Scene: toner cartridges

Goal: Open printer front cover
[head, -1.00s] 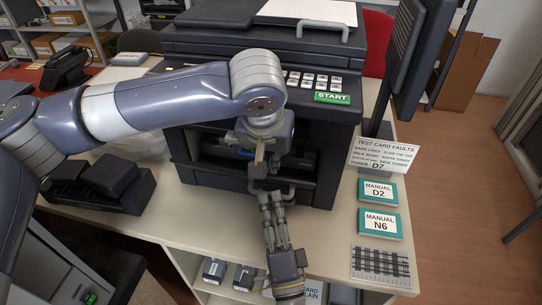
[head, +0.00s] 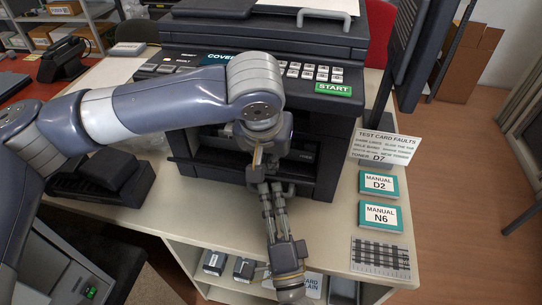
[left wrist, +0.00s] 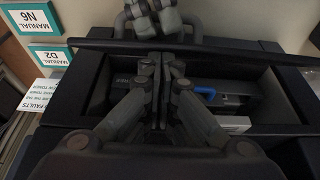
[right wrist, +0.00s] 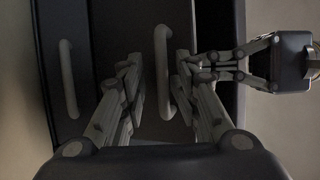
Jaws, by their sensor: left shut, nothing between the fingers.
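The dark printer (head: 335,125) stands on the table in the head view. Its front cover (left wrist: 235,57) leans partly outward, leaving a gap; a cartridge with a blue handle (left wrist: 205,91) shows inside. My left gripper (head: 258,172) is shut and empty. In the left wrist view its fingertips (left wrist: 161,60) are at the inner side of the cover's top edge; contact is unclear. My right gripper (head: 268,190) reaches up from below in the head view. In the right wrist view its open fingers (right wrist: 158,75) straddle the cover's grey handle (right wrist: 162,50), with a gap on the left.
A lower grey handle (right wrist: 68,80) shows in the right wrist view. Manuals D2 (head: 379,184) and N6 (head: 380,216), a fault sign (head: 384,147) and a striped test card (head: 381,258) occupy the table's right. A black holder (head: 105,180) is at left.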

